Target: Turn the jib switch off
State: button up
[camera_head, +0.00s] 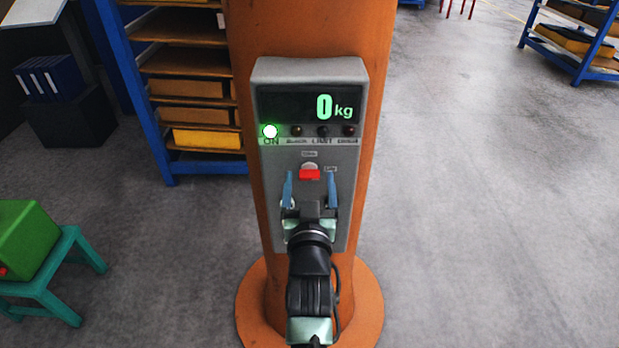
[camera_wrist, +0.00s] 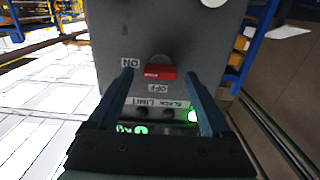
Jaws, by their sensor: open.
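The jib switch is a small red handle (camera_head: 310,174) below a pale round hub, on the grey control box (camera_head: 350,185) of the orange column. It also shows in the wrist view (camera_wrist: 160,72), with an ON label (camera_wrist: 130,63) to its left and an OFF label (camera_wrist: 158,88) below it. The green lamp (camera_head: 270,131) above the word ON is lit, and the display (camera_head: 325,106) reads 0 kg. My gripper (camera_head: 310,177) is open, its two blue fingers on either side of the red handle with gaps. Whether the fingertips touch the box I cannot tell.
The orange column (camera_head: 310,30) stands on a round orange base (camera_head: 365,305). A green stool (camera_head: 40,285) carrying a green box (camera_head: 25,240) stands at far left.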

jog(key=shift+w, duration=0.2)
grip_shut()
dwell(0.4)
